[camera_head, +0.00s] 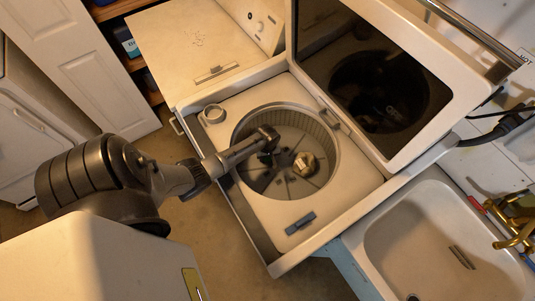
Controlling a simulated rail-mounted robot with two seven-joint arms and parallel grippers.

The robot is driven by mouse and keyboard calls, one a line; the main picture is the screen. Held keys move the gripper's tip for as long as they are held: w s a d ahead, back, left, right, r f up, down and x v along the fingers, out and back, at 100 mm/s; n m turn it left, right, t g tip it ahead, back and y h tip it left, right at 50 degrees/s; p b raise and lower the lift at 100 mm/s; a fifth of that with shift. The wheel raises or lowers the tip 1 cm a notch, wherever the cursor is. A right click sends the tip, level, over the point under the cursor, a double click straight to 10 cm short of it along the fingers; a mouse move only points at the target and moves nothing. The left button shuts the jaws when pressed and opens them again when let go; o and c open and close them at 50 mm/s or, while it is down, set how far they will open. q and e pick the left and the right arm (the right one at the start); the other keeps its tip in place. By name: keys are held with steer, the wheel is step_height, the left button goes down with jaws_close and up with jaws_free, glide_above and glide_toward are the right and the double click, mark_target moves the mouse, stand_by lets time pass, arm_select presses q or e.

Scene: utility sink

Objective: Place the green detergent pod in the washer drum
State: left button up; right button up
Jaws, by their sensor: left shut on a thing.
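The washer drum (330,172) is open, a round tub with a ribbed wall and a pale central agitator (306,164). My left arm reaches over its left rim, and my left gripper (266,152) is inside the drum opening, left of the agitator. It is shut on the green detergent pod (265,158), of which only a small dark green patch shows below the fingers. The gripper hides most of the pod, and I cannot tell whether the pod touches the drum floor. My right gripper is not in view.
The washer's dark glass lid (375,80) stands open behind the drum. A round cap (213,114) sits at the top deck's left corner. A white sink (440,240) with a brass tap (515,225) is at the right. A white cabinet door (85,65) is at the left.

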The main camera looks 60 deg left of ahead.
arm_select(q)
steer(key=shift+f, duration=0.25)
steer(key=o, duration=0.9)
steer(key=shift+r, duration=0.1)
step_height(320, 180, up, 12)
steer(key=p, duration=0.1)
steer(key=shift+r, duration=0.2)
